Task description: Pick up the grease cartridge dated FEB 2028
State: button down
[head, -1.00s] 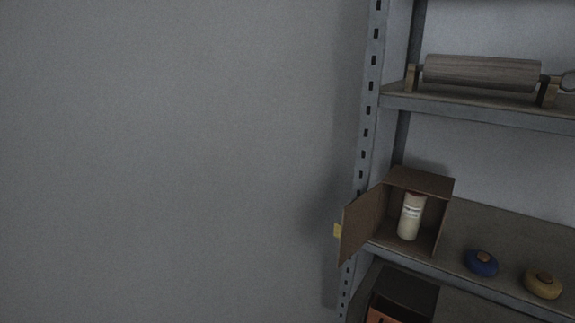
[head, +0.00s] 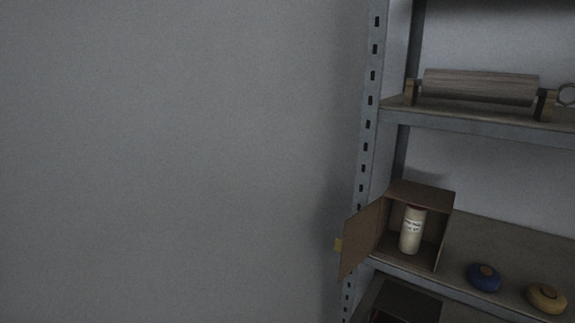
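A pale, cream cylinder (head: 411,238) with a printed label stands upright inside a small brown box (head: 420,191) on the middle shelf. It looks like a grease cartridge, but the label is too small to read, so I cannot tell its date. The front of the box is open, and its door (head: 361,238) is swung out to the left. My gripper is not in view.
A metal shelf rack (head: 371,110) stands at the right. A wooden roller (head: 480,87) rests on the upper shelf. A blue round object (head: 484,281) and a yellow one (head: 546,299) sit right of the box. A dark box (head: 408,301) is below. A bare wall (head: 170,160) fills the left.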

aim_at(412, 225)
jog(key=i+j+z, duration=0.4)
jog(key=j, duration=0.25)
jog(key=j+z, duration=0.2)
jog(key=j, duration=0.15)
jog(key=i+j, duration=0.05)
